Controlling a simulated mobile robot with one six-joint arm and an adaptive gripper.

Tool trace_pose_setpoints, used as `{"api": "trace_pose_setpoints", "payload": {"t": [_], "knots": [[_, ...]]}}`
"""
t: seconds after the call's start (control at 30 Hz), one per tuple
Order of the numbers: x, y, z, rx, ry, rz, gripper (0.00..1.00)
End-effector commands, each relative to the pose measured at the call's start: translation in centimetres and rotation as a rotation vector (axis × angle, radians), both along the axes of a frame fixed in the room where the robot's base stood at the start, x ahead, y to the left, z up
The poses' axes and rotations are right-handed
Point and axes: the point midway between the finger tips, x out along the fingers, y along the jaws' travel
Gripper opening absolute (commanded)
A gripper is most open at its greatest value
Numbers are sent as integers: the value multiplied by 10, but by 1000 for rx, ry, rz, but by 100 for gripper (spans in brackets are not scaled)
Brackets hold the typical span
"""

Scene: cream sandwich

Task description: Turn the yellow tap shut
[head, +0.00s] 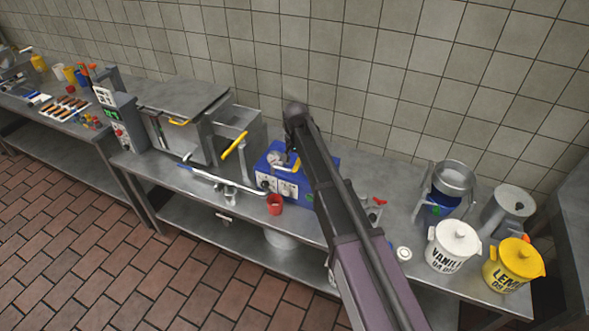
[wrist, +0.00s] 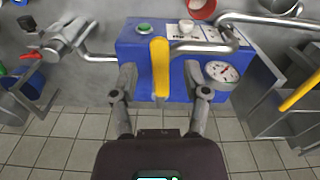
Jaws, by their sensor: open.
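The yellow tap (wrist: 160,66) is a flat yellow lever in front of a blue box (wrist: 135,50) in the wrist view. It points down the picture, crosswise to the metal pipe (wrist: 205,47) that runs right from its top. My gripper (wrist: 160,72) is open, with one finger on each side of the lever. Gaps show on both sides, so neither finger appears to touch it. In the head view the yellow lever (head: 297,165) shows in small part beside my arm. My arm covers much of the blue box (head: 275,183) there, and my fingers are hard to make out.
A round gauge (wrist: 222,72) sits close to the right finger. A grey machine with another yellow handle (head: 234,145) stands left of the blue box. A red cup (head: 275,204) stands in front of it. Lidded white (head: 453,247) and yellow (head: 513,266) pots stand at the right.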

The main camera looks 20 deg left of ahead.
Motion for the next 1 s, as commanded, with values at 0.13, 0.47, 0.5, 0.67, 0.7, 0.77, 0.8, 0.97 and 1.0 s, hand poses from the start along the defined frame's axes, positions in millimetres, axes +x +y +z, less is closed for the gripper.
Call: {"api": "trace_pose_setpoints", "payload": {"t": [0.13,0.47,0.5,0.67,0.7,0.77,0.8,0.97,1.0], "knots": [[0,0,-11,0,0,0,60],[0,0,-16,0,0,0,60],[0,0,-16,0,0,0,60],[0,0,-16,0,0,0,60],[0,0,-16,0,0,0,54],[0,0,-16,0,0,0,36],[0,0,-16,0,0,0,24],[0,0,-16,0,0,0,0],[0,0,-16,0,0,0,0]]}}
